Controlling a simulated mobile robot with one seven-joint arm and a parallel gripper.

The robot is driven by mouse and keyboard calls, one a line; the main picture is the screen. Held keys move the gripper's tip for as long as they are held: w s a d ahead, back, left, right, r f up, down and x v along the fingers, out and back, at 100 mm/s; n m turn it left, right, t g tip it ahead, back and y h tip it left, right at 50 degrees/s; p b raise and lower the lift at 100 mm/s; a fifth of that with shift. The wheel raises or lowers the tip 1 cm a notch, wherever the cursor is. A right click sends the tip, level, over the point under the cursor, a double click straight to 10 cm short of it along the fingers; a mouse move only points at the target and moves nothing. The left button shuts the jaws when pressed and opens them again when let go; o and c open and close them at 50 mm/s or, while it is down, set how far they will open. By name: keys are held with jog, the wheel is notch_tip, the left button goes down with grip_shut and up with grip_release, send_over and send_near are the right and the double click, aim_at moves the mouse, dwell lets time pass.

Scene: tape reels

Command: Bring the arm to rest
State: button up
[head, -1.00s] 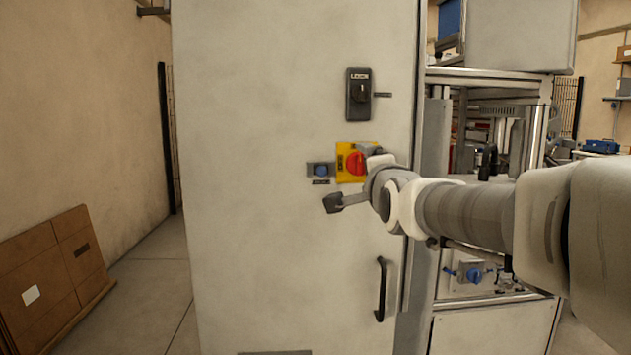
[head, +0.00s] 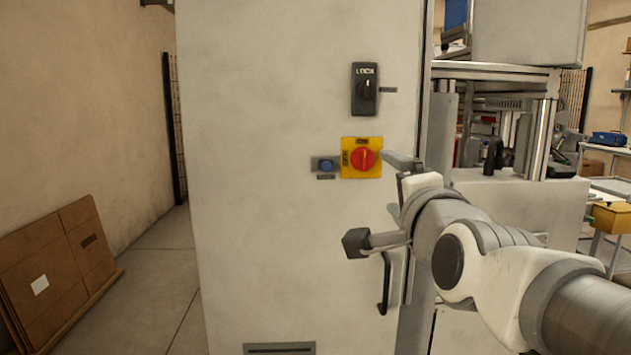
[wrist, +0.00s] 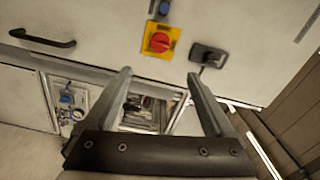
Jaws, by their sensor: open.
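My gripper (head: 405,168) is at the right edge of the grey cabinet (head: 260,240) in the head view, just right of the red rotary switch (head: 363,159) on its yellow plate. The wrist view shows my gripper (wrist: 158,76) with its two fingers wide apart and nothing between them. Beyond the fingertips, the red switch (wrist: 158,42) and a black lock switch (wrist: 208,55) show on the cabinet face. The fingers look clear of both. In the head view one finger is plain; the rest of the jaws is partly hidden.
The cabinet carries a lock switch (head: 365,90), a blue button (head: 326,166) and a black handle (head: 385,284), partly behind my arm. A metal-framed machine (head: 500,75) stands at the right. Brown panels (head: 62,262) lean on the left wall.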

dwell(0.3)
jog(key=s+f+n+g, duration=0.6)
jog(key=s+f+n, duration=0.25)
jog(key=f, duration=0.35)
jog(key=s+f+n+g, duration=0.75)
jog(key=s+f, duration=0.25)
jog(key=f, duration=0.2)
notch_tip(320, 180, up, 21)
jog(key=t+p, duration=0.1)
jog(key=p, duration=1.9)
jog(key=shift+w, duration=0.35)
jog(key=shift+a+f, duration=0.1)
